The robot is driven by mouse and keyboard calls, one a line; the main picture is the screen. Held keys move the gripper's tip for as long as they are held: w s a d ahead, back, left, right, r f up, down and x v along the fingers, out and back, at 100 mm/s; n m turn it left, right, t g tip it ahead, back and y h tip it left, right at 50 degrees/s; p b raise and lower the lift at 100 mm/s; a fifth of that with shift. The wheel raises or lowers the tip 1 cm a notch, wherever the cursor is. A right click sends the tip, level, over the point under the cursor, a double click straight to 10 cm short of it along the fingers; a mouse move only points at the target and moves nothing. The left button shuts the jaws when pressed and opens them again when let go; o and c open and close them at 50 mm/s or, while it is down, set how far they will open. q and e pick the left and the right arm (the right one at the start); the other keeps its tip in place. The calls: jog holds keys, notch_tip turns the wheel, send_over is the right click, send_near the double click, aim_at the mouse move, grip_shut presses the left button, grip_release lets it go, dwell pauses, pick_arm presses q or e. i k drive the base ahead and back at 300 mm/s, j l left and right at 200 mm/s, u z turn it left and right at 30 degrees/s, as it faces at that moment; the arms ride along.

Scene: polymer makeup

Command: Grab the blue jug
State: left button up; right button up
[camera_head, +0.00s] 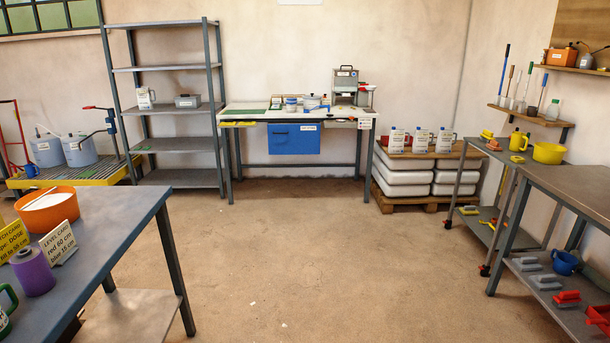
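A blue jug (565,263) stands upright on the lower shelf of the workbench at the right. Its handle points left. A second, smaller blue vessel (33,170) with a handle sits on the yellow grated platform at the far left; it is too small to tell whether it is a jug or a mug. Neither of my grippers shows in the head view.
Grey trowel-like tools (545,281) and red-handled ones (567,298) lie near the jug. A grey table (120,225) stands at the near left with an orange bowl (47,208). A wheeled cart (470,190) stands behind the right bench.

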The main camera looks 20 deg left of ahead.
aim_at(30, 170)
jog(key=i+u, duration=0.3)
jog(key=i, duration=0.2)
jog(key=i+u, duration=0.25)
jog(key=i, duration=0.3)
jog(key=i+u, duration=0.1)
jog(key=i, duration=2.25)
jog(key=i+u, duration=0.15)
jog(key=i, duration=0.4)
jog(key=i+l+u, duration=0.2)
jog(key=i, duration=0.35)
jog(key=i+u, duration=1.65)
jog(key=u, duration=0.15)
jog(key=i+u, duration=0.35)
jog(key=i, duration=0.15)
jog(key=i+u, duration=0.35)
jog(key=i, duration=0.15)
jog(key=i+j, duration=0.1)
jog(key=i, duration=1.05)
